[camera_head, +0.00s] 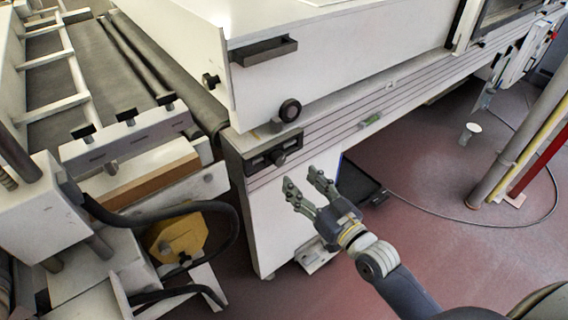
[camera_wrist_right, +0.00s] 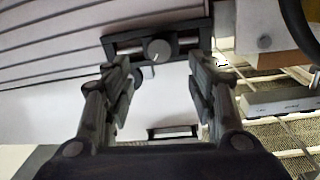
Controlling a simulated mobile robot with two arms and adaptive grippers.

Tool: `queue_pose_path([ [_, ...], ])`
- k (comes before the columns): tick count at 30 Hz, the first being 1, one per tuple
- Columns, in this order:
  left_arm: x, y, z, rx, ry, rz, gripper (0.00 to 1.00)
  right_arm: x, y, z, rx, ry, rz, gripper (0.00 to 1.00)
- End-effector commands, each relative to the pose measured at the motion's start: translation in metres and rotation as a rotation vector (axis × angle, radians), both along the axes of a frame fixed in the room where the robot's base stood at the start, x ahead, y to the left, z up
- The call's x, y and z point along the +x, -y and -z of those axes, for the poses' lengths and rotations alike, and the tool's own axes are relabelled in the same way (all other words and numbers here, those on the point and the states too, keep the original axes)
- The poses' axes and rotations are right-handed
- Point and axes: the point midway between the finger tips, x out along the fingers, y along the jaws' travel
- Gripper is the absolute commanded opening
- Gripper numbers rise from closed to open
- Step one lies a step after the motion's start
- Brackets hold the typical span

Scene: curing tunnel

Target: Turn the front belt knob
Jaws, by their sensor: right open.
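A grey knob (camera_head: 279,158) sits on a dark slotted plate (camera_head: 260,163) at the near end of the machine's side rail. The same knob (camera_wrist_right: 158,50), with a pale mark on its face, shows between and beyond my fingers in the right wrist view, on the dark plate (camera_wrist_right: 187,41). My right gripper (camera_head: 302,181) is open and empty, just below and to the right of the knob, apart from it. Its fingers (camera_wrist_right: 160,78) also show in the right wrist view. A second, black round knob (camera_head: 290,110) is higher on the white housing. My left gripper is not in view.
The white housing (camera_head: 330,60) has a dark handle (camera_head: 264,51).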

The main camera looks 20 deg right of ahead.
Motion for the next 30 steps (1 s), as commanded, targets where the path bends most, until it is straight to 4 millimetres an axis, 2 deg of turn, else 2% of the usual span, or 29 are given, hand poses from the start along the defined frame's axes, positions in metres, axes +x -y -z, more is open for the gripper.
queue_pose_path([
  [9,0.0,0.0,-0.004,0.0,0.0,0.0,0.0,0.051,-0.015,-0.001,0.001,0.0,0.0,0.52],
  [15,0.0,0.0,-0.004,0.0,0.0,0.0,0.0,0.072,-0.022,0.0,0.001,-0.001,0.001,0.52],
  [28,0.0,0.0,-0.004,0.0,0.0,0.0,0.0,0.079,-0.024,0.001,-0.001,-0.002,0.0,0.52],
  [30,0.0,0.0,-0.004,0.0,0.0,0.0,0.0,0.079,-0.024,0.001,-0.001,-0.002,0.0,0.36],
])
